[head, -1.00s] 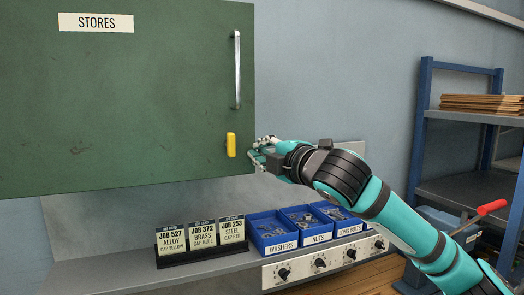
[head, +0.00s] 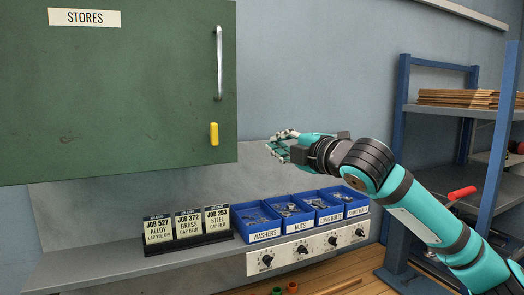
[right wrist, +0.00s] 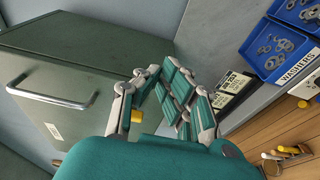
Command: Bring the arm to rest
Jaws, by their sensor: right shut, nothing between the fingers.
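My right gripper (head: 279,146) is shut and empty in the head view. It hangs in the air to the right of the green STORES cabinet (head: 120,110), apart from it, above the blue bins. My right arm reaches in from the lower right. In the right wrist view the gripper's fingers (right wrist: 162,105) are drawn together with nothing held, and the cabinet (right wrist: 90,60) lies beyond them. The cabinet door looks shut. It has a metal handle (head: 219,63) and a yellow latch (head: 214,134). My left gripper is not in view.
Blue bins (head: 304,216) labelled washers, nuts and bolts stand on the grey shelf (head: 110,270), above a row of knobs. Job cards (head: 187,226) stand left of them. A blue rack (head: 400,150) with a red-handled tool (head: 462,192) is at the right, close to my arm.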

